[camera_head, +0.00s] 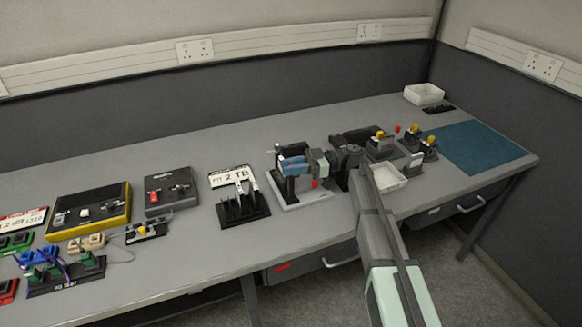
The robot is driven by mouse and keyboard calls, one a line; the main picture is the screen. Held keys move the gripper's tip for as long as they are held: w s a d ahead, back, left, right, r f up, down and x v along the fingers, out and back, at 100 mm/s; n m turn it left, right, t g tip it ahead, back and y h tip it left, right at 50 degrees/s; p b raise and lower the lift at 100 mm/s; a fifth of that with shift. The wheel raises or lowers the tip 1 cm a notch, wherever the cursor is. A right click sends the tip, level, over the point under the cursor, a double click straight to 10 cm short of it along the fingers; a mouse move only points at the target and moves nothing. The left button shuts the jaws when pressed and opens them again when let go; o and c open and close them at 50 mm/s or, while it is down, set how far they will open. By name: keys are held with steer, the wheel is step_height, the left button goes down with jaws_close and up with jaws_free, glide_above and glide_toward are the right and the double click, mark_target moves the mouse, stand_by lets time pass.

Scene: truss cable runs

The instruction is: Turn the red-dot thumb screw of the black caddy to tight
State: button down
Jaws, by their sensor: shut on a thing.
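My arm reaches in from the bottom right and bends left over the bench. My gripper (288,184) is at the pale base plate (305,201) in the middle of the bench, beside black upright parts there. It is shut; its fingertips are small and partly hidden among dark parts, so the grip on the thumb screw is hard to make out. A small red spot (315,183) shows just right of the gripper. I cannot make out which black part is the caddy, or how far its screw is turned.
A black stand (243,208) with a "2 TB" label is left of the plate. A white tray (388,178) and yellow-knobbed black fixtures (380,146) are to the right. Further left are a yellow-edged box (90,211) and a dark box (171,190). A teal mat (475,148) is clear.

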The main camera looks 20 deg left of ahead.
steer(key=shift+n+g+h, duration=0.5)
steer(key=shift+g, duration=0.1)
steer(key=c, duration=1.1)
jaws_free()
steer(key=shift+o, duration=0.2)
steer(key=v, duration=1.2)
